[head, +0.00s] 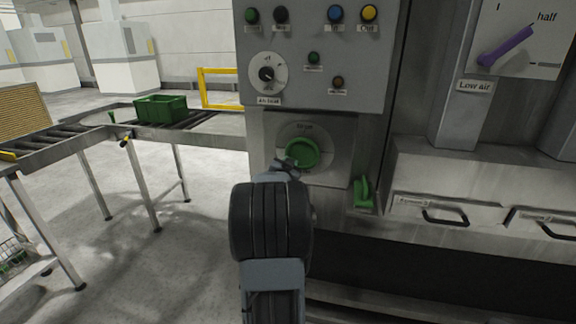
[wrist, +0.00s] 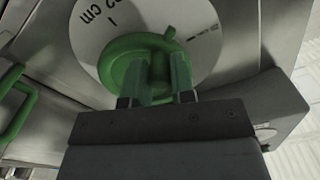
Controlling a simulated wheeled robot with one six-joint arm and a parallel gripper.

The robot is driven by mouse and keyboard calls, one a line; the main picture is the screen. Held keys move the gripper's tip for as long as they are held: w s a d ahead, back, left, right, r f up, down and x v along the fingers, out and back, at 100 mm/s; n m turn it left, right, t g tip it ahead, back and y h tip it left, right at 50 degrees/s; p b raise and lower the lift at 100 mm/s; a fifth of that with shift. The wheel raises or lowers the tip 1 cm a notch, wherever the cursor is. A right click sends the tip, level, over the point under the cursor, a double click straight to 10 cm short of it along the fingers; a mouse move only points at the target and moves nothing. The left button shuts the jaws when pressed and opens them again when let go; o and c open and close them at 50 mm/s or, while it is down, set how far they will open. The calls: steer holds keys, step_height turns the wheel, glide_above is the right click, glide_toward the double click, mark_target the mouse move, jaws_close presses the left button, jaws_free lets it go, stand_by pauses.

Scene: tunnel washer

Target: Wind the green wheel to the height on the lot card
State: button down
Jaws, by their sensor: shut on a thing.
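The green wheel (head: 302,153) sits on a round pale dial plate on the grey machine front, below the button panel. My gripper (head: 287,168) reaches it from below and in front. In the wrist view my gripper (wrist: 166,92) is shut on the raised middle part of the green wheel (wrist: 125,52). The dial (wrist: 195,25) behind it carries black marks and lettering that ends in "cm", partly cut off at the top. The gripper hides the lower part of the wheel. I see no readable lot card.
The control panel (head: 315,60) above has several coloured buttons and a black knob. A green lever (head: 364,193) sticks out right of the wheel. A purple pointer (head: 505,46) lies on a plate reading "half". A green crate (head: 160,108) stands on the roller conveyor (head: 195,122) at left.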

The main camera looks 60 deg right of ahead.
steer(key=shift+s+f+n, duration=0.25)
steer(key=shift+f+n, duration=0.3)
steer(key=shift+n, duration=0.25)
steer(key=c, duration=1)
jaws_free()
steer(key=shift+r, duration=0.15)
steer(key=shift+o, duration=0.2)
steer(key=b+v, duration=0.1)
steer(key=v, duration=1.2)
steer(key=shift+a, duration=0.35)
steer(key=shift+s, duration=0.1)
